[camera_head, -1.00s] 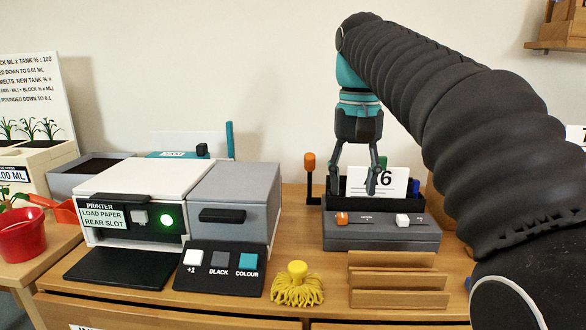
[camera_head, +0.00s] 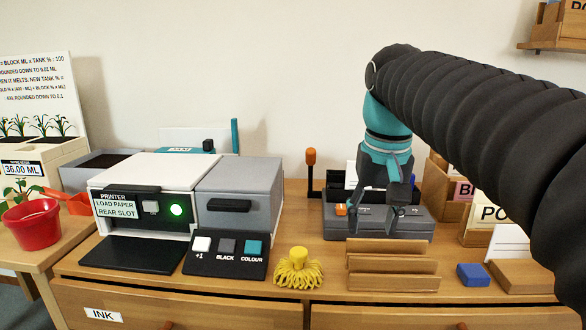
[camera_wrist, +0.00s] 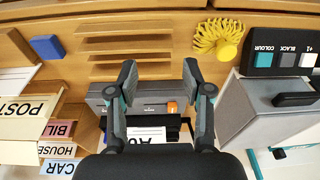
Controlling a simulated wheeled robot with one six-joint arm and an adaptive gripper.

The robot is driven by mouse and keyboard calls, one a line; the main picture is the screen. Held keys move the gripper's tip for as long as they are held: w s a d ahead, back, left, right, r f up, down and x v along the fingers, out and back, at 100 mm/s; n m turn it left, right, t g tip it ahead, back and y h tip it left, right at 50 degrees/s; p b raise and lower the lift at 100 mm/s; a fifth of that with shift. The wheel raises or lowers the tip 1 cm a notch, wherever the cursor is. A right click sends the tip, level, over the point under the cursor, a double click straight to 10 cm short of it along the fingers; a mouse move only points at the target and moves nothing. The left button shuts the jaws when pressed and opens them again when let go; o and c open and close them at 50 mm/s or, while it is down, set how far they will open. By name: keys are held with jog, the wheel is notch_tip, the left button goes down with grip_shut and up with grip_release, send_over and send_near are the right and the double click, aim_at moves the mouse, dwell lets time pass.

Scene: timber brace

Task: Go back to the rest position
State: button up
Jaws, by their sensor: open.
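My gripper (camera_head: 375,230) hangs on my arm, pointing down, with its fingers apart and nothing between them. It is in front of the grey device with a black tray (camera_head: 420,224) and above the wooden slotted rack (camera_head: 392,282). In the wrist view my gripper (camera_wrist: 160,78) also shows its two fingers spread, with the grey device (camera_wrist: 150,106) beyond them. A white card (camera_wrist: 146,135) in the tray shows there, partly hidden by the gripper body. In the head view my gripper and wrist cover most of that card.
The printer (camera_head: 150,172) stands left with a lit green light, its button panel (camera_head: 226,258) in front. A yellow tasselled item (camera_head: 298,272) lies beside the rack. A blue block (camera_head: 473,275) and labelled wooden boxes (camera_head: 482,236) are at right. A red pot (camera_head: 32,226) stands far left.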

jog(key=s+d+f+t, duration=0.1)
jog(key=s+f+t, duration=0.1)
jog(key=s+f, duration=0.5)
jog(key=s+d+f+t, duration=0.1)
jog(key=s+d+f, duration=0.1)
jog(key=s+f, duration=0.4)
notch_tip(320, 180, down, 6)
jog(key=shift+s+r+n+t, duration=0.25)
jog(key=shift+s+n+t, duration=0.05)
jog(key=shift+s+t, duration=0.1)
dwell(0.3)
